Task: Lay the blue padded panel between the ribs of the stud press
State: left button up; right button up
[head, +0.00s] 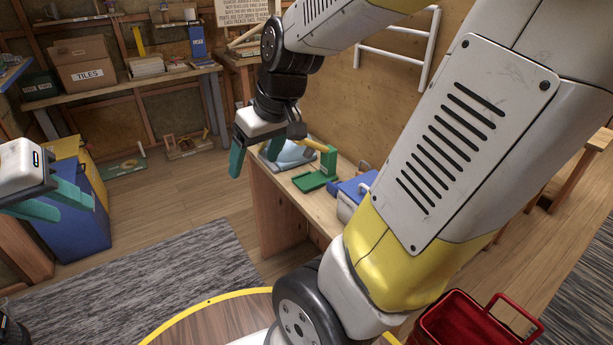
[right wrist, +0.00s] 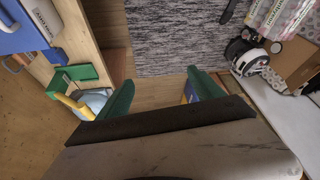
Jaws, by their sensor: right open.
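A green press-like fixture (head: 315,181) with a yellow handle stands on the wooden bench; it also shows in the right wrist view (right wrist: 80,72). I take it for the stud press, but its ribs cannot be made out. A pale blue, rounded piece (head: 291,154) lies behind it on the bench, possibly the padded panel; it also shows partly in the right wrist view (right wrist: 96,99). My right gripper (head: 256,160) is open and empty, left of the bench in the head view; its teal fingers frame bare floor (right wrist: 158,80). My left gripper (head: 76,210) is open and empty at the far left.
A blue case (head: 354,188) sits on the bench nearer me, partly behind my right arm. A red crate (head: 455,320) stands at lower right. Shelves line the back wall. The grey rug (head: 150,285) is clear.

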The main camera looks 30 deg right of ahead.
jog(key=w+d+f+n+g+h, duration=0.1)
jog(key=w+d+f+n+g, duration=0.2)
jog(key=w+f, duration=0.5)
jog(key=n+h, duration=1)
jog(key=n, duration=0.3)
send_near(332, 184)
jog(key=shift+w+f, duration=0.25)
jog(key=shift+f, duration=0.3)
jog(key=x, duration=0.7)
jog(key=shift+s+d, duration=0.25)
jog(key=shift+d, duration=0.3)
jog(key=c, duration=1.6)
jog(key=shift+o, duration=0.2)
